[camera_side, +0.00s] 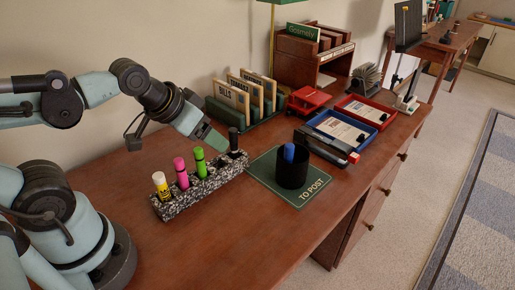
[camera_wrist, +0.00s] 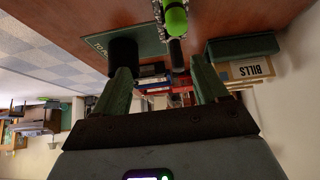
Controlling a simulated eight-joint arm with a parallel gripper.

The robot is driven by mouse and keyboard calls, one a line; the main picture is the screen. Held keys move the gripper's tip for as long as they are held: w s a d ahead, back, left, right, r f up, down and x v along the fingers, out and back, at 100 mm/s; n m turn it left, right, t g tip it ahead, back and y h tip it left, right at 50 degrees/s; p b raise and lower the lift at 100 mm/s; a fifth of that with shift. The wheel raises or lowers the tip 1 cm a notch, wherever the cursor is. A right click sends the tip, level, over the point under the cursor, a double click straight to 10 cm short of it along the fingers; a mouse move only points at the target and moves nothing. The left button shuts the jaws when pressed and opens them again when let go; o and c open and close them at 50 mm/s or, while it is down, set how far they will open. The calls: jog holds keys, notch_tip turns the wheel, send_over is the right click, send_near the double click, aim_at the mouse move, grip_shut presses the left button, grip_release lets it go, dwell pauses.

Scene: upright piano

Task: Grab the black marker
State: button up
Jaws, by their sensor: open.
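The black marker (camera_side: 233,140) stands upright in the far right slot of a speckled marker holder (camera_side: 210,187). My gripper (camera_side: 218,143) is beside it in the side view, just to its left and level with its upper part, pointing down and right. In the wrist view, which is upside down, the black marker (camera_wrist: 176,50) shows beyond the fingertips, between their lines. My gripper (camera_wrist: 159,68) is open there with nothing between the fingers. Whether a finger touches the marker cannot be told.
Green (camera_side: 200,163), pink (camera_side: 181,174) and yellow-capped (camera_side: 161,186) markers stand in the same holder. A black cup (camera_side: 292,172) with a blue item sits on a green mat (camera_side: 316,183) at right. A file sorter (camera_side: 245,98) stands behind. The front desk is clear.

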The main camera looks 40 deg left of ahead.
dwell(0.3)
jog(key=c, duration=0.4)
jog(key=shift+r, duration=0.1)
